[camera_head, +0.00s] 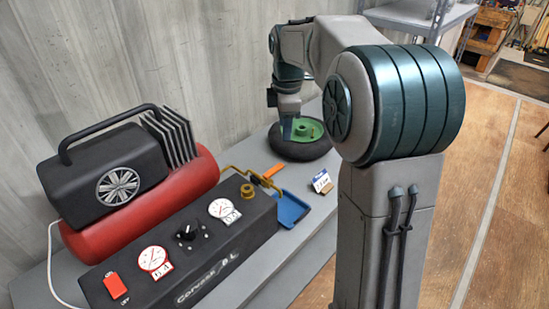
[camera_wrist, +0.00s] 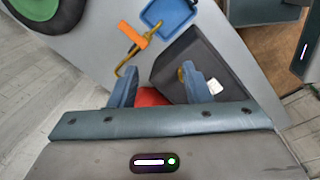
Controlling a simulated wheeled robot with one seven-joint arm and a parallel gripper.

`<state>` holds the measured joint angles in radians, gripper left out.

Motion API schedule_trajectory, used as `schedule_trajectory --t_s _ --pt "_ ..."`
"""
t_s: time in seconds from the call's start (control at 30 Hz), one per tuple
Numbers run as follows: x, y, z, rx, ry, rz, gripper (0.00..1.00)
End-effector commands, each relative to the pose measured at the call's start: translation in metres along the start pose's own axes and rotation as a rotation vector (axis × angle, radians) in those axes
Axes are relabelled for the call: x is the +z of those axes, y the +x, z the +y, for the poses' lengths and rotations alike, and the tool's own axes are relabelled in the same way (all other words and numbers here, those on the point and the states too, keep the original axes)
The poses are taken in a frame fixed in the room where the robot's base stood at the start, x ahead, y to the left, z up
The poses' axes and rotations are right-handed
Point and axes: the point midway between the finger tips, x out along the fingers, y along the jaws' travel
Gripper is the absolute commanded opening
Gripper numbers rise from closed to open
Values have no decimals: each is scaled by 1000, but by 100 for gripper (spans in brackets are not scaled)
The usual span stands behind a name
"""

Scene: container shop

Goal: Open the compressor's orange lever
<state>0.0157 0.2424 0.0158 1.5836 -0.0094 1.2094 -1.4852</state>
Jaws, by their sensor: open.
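The orange lever (camera_head: 272,171) sits on a bent brass pipe (camera_head: 230,169) at the right end of the compressor's black control box (camera_head: 185,250). In the wrist view the lever (camera_wrist: 134,34) lies ahead of my fingers, left of the black box (camera_wrist: 210,62), with clear space between. My gripper (camera_wrist: 160,88) is open, and nothing shows gripped between its blue fingers. The compressor's red tank (camera_head: 140,205) shows partly between the fingers in the wrist view (camera_wrist: 150,97). In the head view my gripper hangs in front of the green wheel, beyond the lever, partly hidden by my arm.
A blue tray (camera_head: 291,209) lies beside the lever, right of the box. A green wheel with a black tyre (camera_head: 300,149) lies behind it. A small card (camera_head: 321,181) stands on the grey bench. A wall runs behind; a metal shelf (camera_head: 425,14) stands at the back right.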

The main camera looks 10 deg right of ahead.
Motion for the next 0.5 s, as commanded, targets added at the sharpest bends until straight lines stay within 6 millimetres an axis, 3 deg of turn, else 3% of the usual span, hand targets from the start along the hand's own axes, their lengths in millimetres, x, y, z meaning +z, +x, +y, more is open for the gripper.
schedule_trajectory --t_s 0.03,0.2,0.33,0.5 --pt "-1 16 18 -17 -89 0 44" --pt "-2 53 64 -63 -399 10 44" --pt "-3 76 85 -87 -572 22 44" --pt "-3 92 98 -102 -691 33 44"
